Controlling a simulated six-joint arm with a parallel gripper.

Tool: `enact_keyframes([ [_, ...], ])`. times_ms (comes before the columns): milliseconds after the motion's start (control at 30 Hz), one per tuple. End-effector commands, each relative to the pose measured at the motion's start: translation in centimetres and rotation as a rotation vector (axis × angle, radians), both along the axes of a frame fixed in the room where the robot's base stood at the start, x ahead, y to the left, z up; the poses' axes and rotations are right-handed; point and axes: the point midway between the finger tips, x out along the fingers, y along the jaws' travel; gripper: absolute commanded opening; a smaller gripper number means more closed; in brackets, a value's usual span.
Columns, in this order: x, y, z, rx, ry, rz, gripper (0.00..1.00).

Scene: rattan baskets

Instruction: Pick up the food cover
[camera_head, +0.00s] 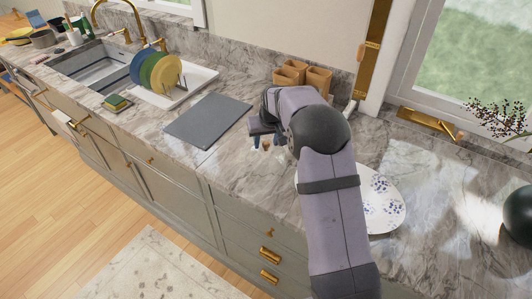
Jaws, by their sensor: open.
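A round white piece with blue flower marks (382,208) lies on the marble counter, right of the middle. It may be the food cover, but I cannot tell a cover from a plate here. My arm hides much of it. My gripper (265,142) is open, pointing down over the counter to the left of the white piece and apart from it. A small brown and white detail shows at the fingers, too small to make out. I see nothing held.
A grey board (208,120) lies left of my gripper. Wooden containers (318,80) stand behind it by the wall. A rack with coloured plates (160,72) and a sink (95,62) are farther left. A dark round vase (518,215) stands at the right edge.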

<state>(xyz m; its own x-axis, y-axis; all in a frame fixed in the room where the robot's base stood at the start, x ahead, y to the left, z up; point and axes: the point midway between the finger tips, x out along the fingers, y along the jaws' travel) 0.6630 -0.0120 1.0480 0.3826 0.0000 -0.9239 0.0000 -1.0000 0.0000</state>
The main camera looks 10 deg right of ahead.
Motion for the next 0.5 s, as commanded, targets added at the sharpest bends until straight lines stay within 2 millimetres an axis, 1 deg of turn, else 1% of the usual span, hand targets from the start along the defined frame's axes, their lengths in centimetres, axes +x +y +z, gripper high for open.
enact_keyframes([
  [167,0.02,0.01,-0.06,0.000,0.000,0.000,0.42],
  [200,0.02,0.01,-0.05,0.000,0.000,0.000,0.40],
  [367,0.01,0.01,-0.03,0.000,0.000,0.000,0.02],
  [400,0.01,0.01,-0.03,0.000,0.000,0.000,0.00],
  [500,0.08,0.01,0.11,0.000,-0.003,0.000,0.00],
])
